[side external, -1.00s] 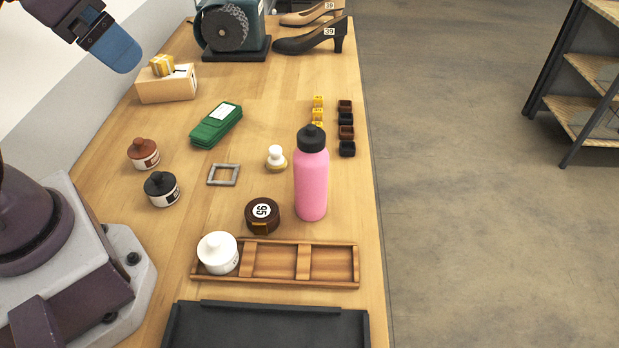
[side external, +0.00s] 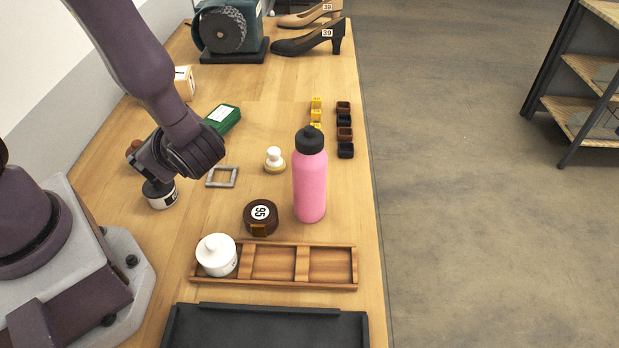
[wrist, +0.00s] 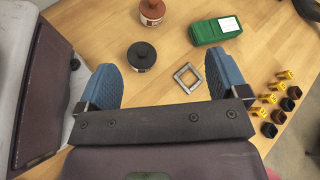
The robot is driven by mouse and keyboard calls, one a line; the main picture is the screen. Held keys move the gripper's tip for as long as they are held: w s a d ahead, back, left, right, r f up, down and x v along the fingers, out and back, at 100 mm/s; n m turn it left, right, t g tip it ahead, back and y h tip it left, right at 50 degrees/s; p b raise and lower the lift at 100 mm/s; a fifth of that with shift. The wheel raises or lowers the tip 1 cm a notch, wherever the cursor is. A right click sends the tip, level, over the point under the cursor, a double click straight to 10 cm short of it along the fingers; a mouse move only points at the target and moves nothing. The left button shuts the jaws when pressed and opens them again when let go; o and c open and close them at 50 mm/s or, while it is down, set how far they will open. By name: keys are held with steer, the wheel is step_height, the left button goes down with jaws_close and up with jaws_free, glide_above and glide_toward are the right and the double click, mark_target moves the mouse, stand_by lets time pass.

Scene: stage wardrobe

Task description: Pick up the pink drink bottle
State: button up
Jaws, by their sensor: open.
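The pink drink bottle (side external: 310,188) stands upright on the wooden table, right of centre in the side external view, with a black cap.
A brown round tin (side external: 261,217) and a white-knobbed brush (side external: 274,160) stand left of the bottle. A wooden divided tray (side external: 328,283) with a white jar (side external: 216,255) lies in front. A grey square frame (side external: 222,177) lies nearby. The table's right edge is close to the bottle.

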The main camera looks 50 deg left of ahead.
mark_target(310, 169)
steer(key=w+d+f+m+t+h, duration=0.2)
steer(key=w+d+f+m+t, duration=0.1)
steer(key=m+t, duration=0.2)
steer(key=w+d+f+m+t+h, duration=0.3)
steer(key=m+t, duration=0.3)
steer(key=m, duration=0.2)
steer(key=w+d+f+m+t+h, duration=0.2)
steer(key=w+d+m+t+h, duration=0.1)
steer(key=m+t, duration=0.3)
steer(key=shift+w+d+f+m, duration=0.15)
steer(key=shift+w+f+m, duration=0.25)
steer(key=shift+m, duration=0.3)
steer(key=d+h, duration=0.1)
steer(key=d+m+h, duration=0.1)
steer(key=h, duration=0.1)
steer(key=d+h, duration=0.1)
steer(key=d, duration=0.1)
steer(key=shift+w+f+m+t, duration=0.1)
steer(key=shift+w+m+t, duration=0.2)
steer(key=shift+w+m, duration=0.1)
steer(key=shift+w+d, duration=0.15)
steer(key=shift+w, duration=0.05)
steer(key=w, duration=0.7)
steer(key=shift+r, duration=0.3)
